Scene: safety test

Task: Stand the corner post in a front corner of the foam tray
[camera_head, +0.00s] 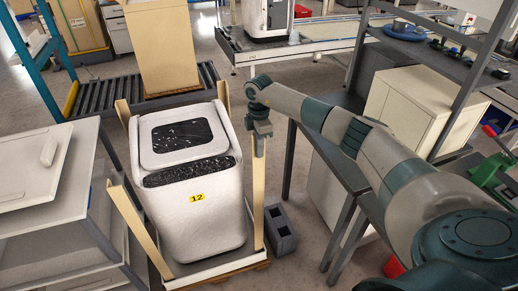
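A white appliance (198,215) with dark panels and a yellow "12" label stands in the tray (215,267), which has a pale rim and a brown base. My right gripper (259,136) is at the top of a beige corner post (258,195) and appears shut on it. This post is upright, and its lower end is at the tray's front right corner; I cannot tell whether it touches the tray floor. Another corner post (138,230) stands at the front left. Back posts show at the left (123,113) and right (223,95). My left gripper is out of view.
A grey block with holes (281,230) lies on the floor right of the tray. A grey-framed workbench (345,165) is to the right. A white-topped cabinet (45,180) is close on the left. A roller conveyor (100,97) with a tall beige box (162,45) is behind.

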